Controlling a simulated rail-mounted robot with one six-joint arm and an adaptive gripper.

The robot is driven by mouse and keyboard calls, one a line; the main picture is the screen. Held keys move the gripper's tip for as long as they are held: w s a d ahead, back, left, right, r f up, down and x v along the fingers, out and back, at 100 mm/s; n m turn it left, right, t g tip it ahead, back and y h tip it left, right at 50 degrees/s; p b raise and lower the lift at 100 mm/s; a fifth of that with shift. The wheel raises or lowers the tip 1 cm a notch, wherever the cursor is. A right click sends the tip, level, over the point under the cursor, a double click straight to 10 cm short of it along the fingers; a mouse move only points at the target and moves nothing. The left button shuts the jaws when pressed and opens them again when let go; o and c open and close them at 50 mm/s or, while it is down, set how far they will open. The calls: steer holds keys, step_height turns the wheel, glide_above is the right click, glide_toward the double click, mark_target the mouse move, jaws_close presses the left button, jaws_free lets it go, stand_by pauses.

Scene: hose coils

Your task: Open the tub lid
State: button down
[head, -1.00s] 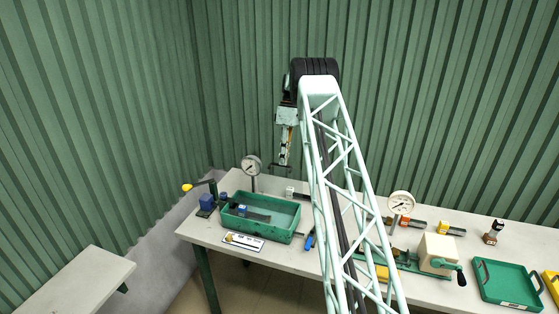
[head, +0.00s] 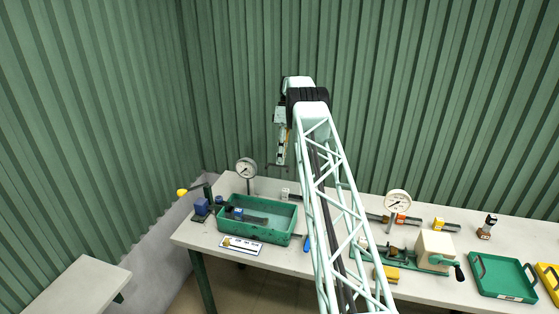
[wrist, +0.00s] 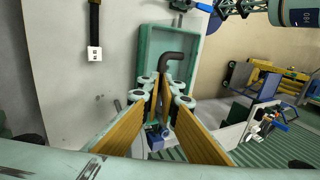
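The green tub (head: 250,231) stands on the left part of the table. I see into it: a dark hose piece and a small blue thing lie inside. I cannot make out a separate lid. My gripper (head: 280,162) hangs above and behind the tub, pointing down, clear of it. In the wrist view the tub (wrist: 145,45) lies beyond my fingertips (wrist: 161,82), with a dark bent hose (wrist: 178,55) in it. The two tan fingers have a gap between them and hold nothing that I can see.
A dial gauge (head: 246,168) stands behind the tub, and a blue clamp-like device (head: 201,206) stands to its left. A white card (head: 241,245) lies in front. A second gauge (head: 397,201), a cream block (head: 437,248) and a green tray (head: 502,280) are to the right.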

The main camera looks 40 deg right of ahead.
steer(key=shift+s+a+f, duration=0.1)
steer(key=shift+s+f, duration=0.1)
steer(key=shift+f, duration=0.45)
steer(key=shift+s+a+f, duration=0.1)
steer(key=shift+s+f, duration=0.05)
steer(key=shift+f, duration=0.5)
steer(key=c, duration=2.9)
jaws_free()
steer(key=shift+w+d+f, duration=0.1)
steer(key=shift+w, duration=0.05)
steer(key=shift+o, duration=0.6)
steer(key=shift+w+d+f, duration=0.1)
steer(key=shift+w+d, duration=0.05)
steer(key=shift+r, duration=0.35)
steer(key=shift+r, duration=0.25)
step_height(320, 180, up, 10)
steer(key=shift+f, duration=0.1)
